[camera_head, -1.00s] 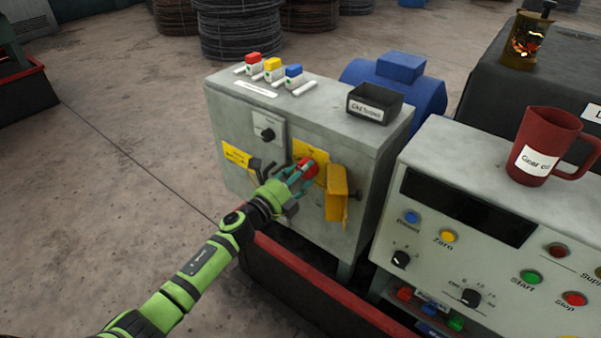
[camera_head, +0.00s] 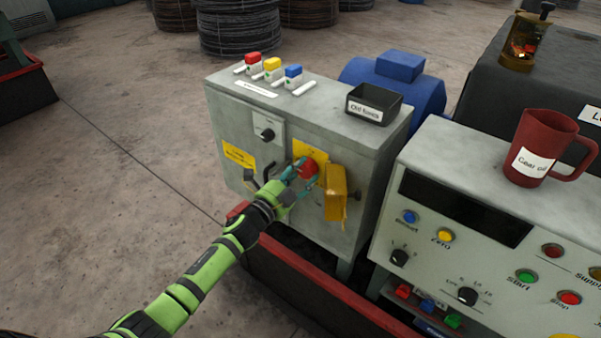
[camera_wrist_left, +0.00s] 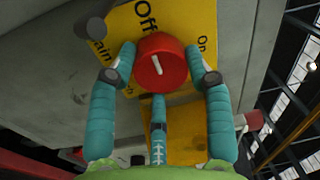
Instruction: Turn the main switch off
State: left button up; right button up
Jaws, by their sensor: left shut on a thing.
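The main switch is a red round knob (camera_head: 308,168) on a yellow plate (camera_head: 318,156) on the front of the grey cabinet (camera_head: 230,140). In the left wrist view the knob (camera_wrist_left: 161,62) has a short white mark, which lines up roughly with the word "Off" at the top of the plate. "On" stands to the right. My left gripper (camera_head: 300,178) is shut on the knob. In the left wrist view its two teal outer fingers touch the knob's left and right sides, and a third finger lies below it. My right gripper is not in view.
A yellow flap or box (camera_head: 336,192) stands out just right of the knob. A black handle (camera_head: 265,168) is to its left. A black tray (camera_head: 373,104) and several coloured switches sit on top. A control desk (camera_head: 440,180) with a red mug (camera_head: 540,145) is at right.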

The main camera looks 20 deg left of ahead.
pick_arm(q)
jog(key=shift+s+d+f, duration=0.15)
jog(key=shift+d, duration=0.2)
jog(key=o, duration=1.1)
jog(key=shift+o, duration=0.2)
jog(key=shift+d, duration=0.1)
jog(key=shift+a, duration=0.2)
jog(key=shift+s+a, duration=0.15)
jog(key=shift+s, duration=0.05)
jog(key=v, duration=1.1)
jog(key=shift+s, duration=0.25)
